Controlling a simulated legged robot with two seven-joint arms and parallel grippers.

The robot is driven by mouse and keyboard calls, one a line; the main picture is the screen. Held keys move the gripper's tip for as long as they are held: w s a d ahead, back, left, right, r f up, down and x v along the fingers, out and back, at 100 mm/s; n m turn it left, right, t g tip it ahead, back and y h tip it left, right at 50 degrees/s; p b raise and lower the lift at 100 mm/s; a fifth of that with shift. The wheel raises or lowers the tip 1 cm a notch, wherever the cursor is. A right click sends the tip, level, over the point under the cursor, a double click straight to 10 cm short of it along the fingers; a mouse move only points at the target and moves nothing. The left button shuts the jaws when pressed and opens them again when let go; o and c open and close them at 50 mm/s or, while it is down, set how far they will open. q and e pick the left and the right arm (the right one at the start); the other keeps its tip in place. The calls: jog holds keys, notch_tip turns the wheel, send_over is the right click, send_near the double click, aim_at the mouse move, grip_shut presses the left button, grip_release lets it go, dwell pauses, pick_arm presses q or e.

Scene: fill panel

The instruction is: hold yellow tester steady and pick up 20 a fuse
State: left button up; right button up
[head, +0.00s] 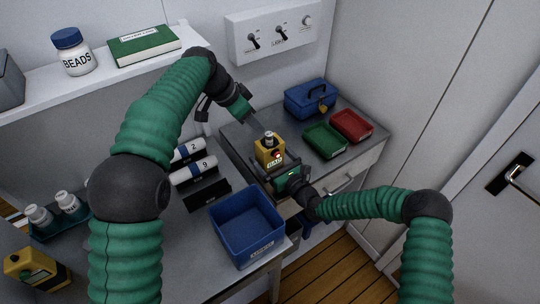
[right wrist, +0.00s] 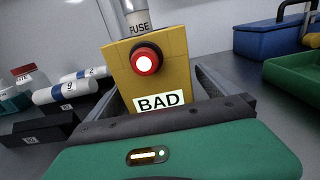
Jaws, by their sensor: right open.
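The yellow tester (head: 268,150) stands on the grey counter and also fills the middle of the right wrist view (right wrist: 155,75). Its label reads BAD, and a red-ringed light glows white on its front. A silver cylinder, the fuse (head: 269,136), stands upright on top; the word FUSE shows beneath it in the right wrist view (right wrist: 137,18), and its rating is not readable. My right gripper (head: 274,170) is open, its fingers on either side of the tester; contact is unclear. My left gripper (head: 251,119) is just above and left of the fuse; its finger gap is not clear.
A blue bin (head: 247,228) stands in front left. White cylinders numbered 2 (head: 188,151) and 9 (head: 192,170) rest on black stands. A green tray (head: 324,140), red tray (head: 351,125) and blue padlocked box (head: 311,98) sit behind right. A switch panel (head: 276,32) is on the wall.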

jog(key=shift+d, duration=0.15)
jog(key=shift+c, duration=1.3)
jog(key=shift+a, duration=0.35)
jog(key=c, duration=1)
jog(key=shift+d, duration=0.1)
jog(key=c, duration=0.5)
jog(key=shift+o, duration=0.2)
jog(key=shift+d, duration=0.1)
